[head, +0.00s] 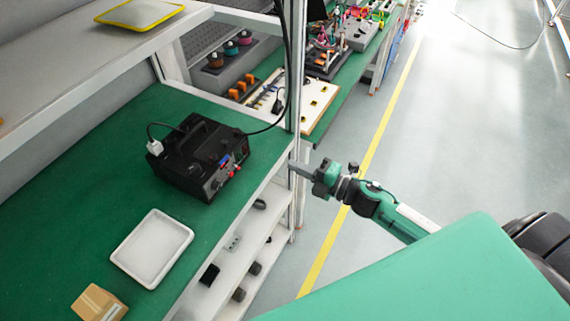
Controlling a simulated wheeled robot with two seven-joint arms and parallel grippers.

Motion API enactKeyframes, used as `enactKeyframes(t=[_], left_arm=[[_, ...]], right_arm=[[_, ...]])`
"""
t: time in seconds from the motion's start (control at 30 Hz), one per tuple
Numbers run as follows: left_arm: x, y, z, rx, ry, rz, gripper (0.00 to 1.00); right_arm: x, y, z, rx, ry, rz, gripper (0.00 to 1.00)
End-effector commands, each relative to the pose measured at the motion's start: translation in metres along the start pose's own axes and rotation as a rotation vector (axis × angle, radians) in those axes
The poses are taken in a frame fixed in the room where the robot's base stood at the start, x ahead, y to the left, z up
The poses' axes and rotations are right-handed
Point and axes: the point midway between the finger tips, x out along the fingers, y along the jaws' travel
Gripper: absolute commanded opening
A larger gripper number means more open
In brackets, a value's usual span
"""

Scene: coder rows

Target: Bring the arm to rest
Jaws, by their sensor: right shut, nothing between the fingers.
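My right arm comes in from the right, green and dark. Its gripper (303,172) is shut and empty, out over the aisle floor, close by the white post at the right edge of the workbench in this view. I cannot tell whether it touches the post. My left gripper is not in view.
A green-topped workbench (203,216) holds a black power supply box (188,165), a white tray (150,262) and a small cardboard box (97,303). A white shelf (65,70) overhangs it. The grey aisle floor (440,150) is open.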

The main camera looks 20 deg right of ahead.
Motion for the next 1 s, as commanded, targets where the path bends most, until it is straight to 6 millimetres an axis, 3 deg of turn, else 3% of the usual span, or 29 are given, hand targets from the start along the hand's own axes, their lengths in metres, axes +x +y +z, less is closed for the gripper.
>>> enactKeyframes(t=[0.23,0.77,0.87,0.97,1.0], left_arm=[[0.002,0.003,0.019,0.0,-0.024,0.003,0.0],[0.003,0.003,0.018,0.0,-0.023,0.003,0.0],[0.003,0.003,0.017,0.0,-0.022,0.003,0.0],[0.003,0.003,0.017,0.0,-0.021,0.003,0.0],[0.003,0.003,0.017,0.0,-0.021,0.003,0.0]], right_arm=[[-0.01,0.001,0.0,-0.002,0.001,0.0,0.0],[-0.01,-0.004,0.002,0.01,-0.009,-0.006,0.0],[-0.013,-0.028,0.015,0.072,-0.061,-0.034,0.0],[-0.024,-0.079,0.036,0.196,-0.168,-0.09,0.0],[-0.031,-0.106,0.045,0.261,-0.223,-0.12,0.0]])
